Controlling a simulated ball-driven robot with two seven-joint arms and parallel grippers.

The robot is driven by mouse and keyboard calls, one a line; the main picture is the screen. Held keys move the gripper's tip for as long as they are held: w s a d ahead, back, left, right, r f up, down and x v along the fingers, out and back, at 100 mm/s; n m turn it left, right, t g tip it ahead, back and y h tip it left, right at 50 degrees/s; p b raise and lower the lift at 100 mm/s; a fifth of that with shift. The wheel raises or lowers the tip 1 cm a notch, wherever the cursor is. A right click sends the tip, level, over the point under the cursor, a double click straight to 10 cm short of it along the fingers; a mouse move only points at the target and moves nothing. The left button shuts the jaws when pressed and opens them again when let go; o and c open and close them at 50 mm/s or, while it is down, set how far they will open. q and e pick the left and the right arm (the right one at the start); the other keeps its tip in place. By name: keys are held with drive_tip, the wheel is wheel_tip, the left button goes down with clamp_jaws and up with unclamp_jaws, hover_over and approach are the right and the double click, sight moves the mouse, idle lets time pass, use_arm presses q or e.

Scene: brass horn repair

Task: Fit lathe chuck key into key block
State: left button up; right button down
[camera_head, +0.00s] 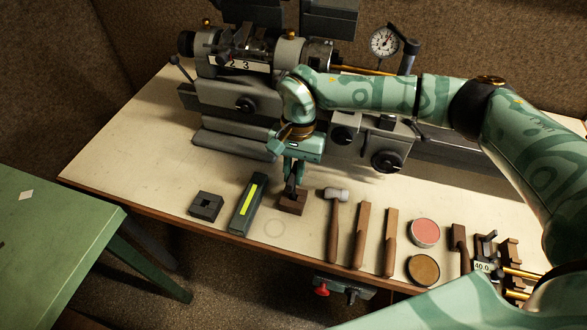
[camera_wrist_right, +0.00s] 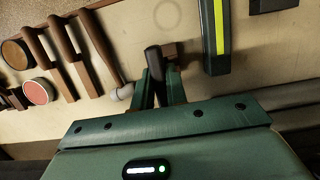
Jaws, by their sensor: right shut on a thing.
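My right gripper (camera_head: 293,178) points down over a small brown block (camera_head: 291,204) at the front of the bench. It is shut on a dark chuck key, seen in the right wrist view (camera_wrist_right: 153,62) between the two fingers (camera_wrist_right: 161,88). The key's lower end is at the brown block, which also shows in the wrist view (camera_wrist_right: 170,48). I cannot tell whether the key is in the block or just above it. A dark grey block (camera_head: 206,206) with a recess in its top sits further left. My left gripper is not in view.
A dark green bar with a yellow strip (camera_head: 248,204) lies left of the brown block. A hammer (camera_head: 334,220), two wooden pieces and two round tins (camera_head: 425,232) lie to the right. The lathe (camera_head: 250,100) stands behind. A green table (camera_head: 50,240) is at left.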

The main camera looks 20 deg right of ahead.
drive_tip(key=shift+f+b, duration=0.55)
drive_tip(key=shift+f, duration=0.4)
drive_tip(key=c, duration=1.3)
unclamp_jaws()
drive_tip(key=shift+r, duration=0.1)
